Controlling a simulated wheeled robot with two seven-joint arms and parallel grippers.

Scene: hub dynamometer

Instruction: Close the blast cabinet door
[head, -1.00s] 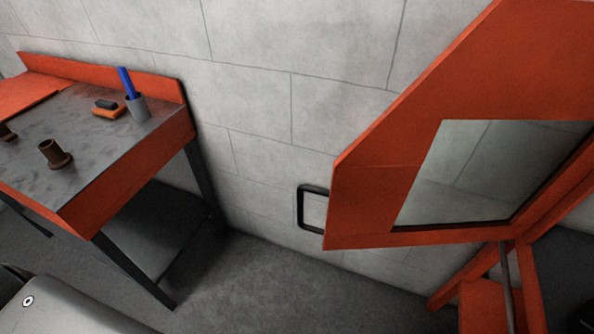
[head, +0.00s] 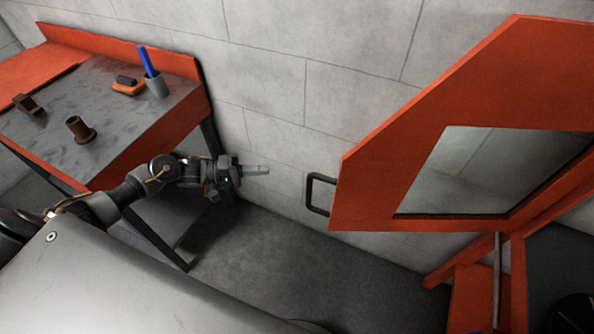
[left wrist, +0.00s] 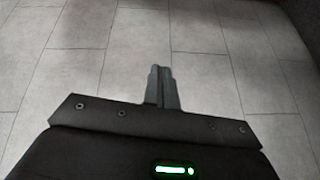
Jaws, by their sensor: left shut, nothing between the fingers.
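The blast cabinet door (head: 385,180) is an orange panel with a large window (head: 490,170), standing swung open on the right of the head view. Its black loop handle (head: 311,193) sticks out from the door's left edge. My left gripper (head: 262,170) is shut and empty, to the left of the handle and apart from it. In the left wrist view my left gripper's fingers (left wrist: 161,86) are together, with only tiled surface behind them; neither door nor handle shows there. My right gripper is not in view.
A grey-topped orange workbench (head: 130,105) stands at the left, with a cup (head: 156,86) holding blue sticks, an orange-and-black block (head: 127,86) and brown fittings (head: 80,129). The block wall (head: 290,60) runs behind. Grey floor (head: 240,250) is clear between bench and cabinet.

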